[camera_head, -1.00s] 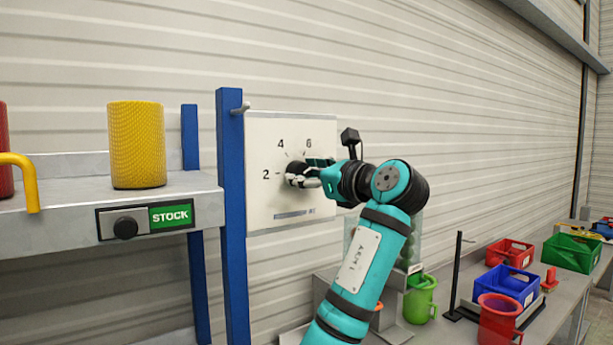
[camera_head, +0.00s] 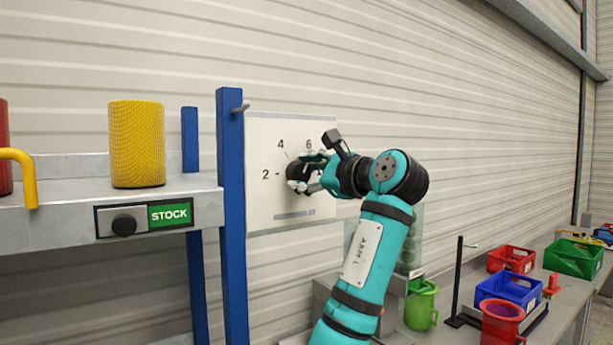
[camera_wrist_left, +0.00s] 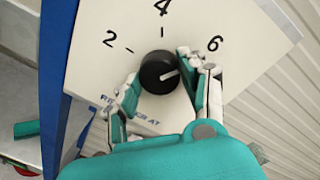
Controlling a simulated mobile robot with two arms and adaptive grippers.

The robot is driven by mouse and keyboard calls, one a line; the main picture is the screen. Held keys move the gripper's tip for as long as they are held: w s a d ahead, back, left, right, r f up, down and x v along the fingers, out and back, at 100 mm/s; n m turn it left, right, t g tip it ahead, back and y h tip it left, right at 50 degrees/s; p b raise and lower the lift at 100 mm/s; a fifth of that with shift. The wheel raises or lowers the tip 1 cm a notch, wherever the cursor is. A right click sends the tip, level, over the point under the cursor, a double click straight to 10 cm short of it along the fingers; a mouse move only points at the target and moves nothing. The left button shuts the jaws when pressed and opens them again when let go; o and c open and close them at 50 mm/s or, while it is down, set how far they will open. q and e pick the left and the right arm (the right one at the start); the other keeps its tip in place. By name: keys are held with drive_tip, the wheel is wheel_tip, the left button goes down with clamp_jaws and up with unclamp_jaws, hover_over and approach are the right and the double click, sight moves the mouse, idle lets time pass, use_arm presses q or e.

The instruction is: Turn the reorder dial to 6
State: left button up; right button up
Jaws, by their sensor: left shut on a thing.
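The reorder dial is a round black knob (camera_head: 293,171) on a white panel (camera_head: 268,206) marked 2, 4 and 6. In the left wrist view the knob (camera_wrist_left: 156,70) has a pale pointer line aimed right and slightly up, towards the side of the 6 (camera_wrist_left: 215,44). My left gripper (camera_head: 303,170) is shut on the knob. In the left wrist view its fingers (camera_wrist_left: 157,66) lie on the knob's left and right sides. Lettering under the knob is partly hidden by the gripper. My right gripper is not in view.
A blue post (camera_head: 230,200) stands just left of the panel. A grey shelf (camera_head: 60,228) holds a yellow cylinder (camera_head: 137,145) and has a STOCK plate (camera_head: 170,215). At lower right a bench carries a green mug (camera_head: 420,306), a blue bin (camera_head: 508,289) and a red cup (camera_head: 501,325).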

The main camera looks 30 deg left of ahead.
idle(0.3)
use_arm(q)
drive_tip(key=o, duration=1.2)
drive_tip(key=v, duration=1.2)
drive_tip(key=shift+f, duration=0.1)
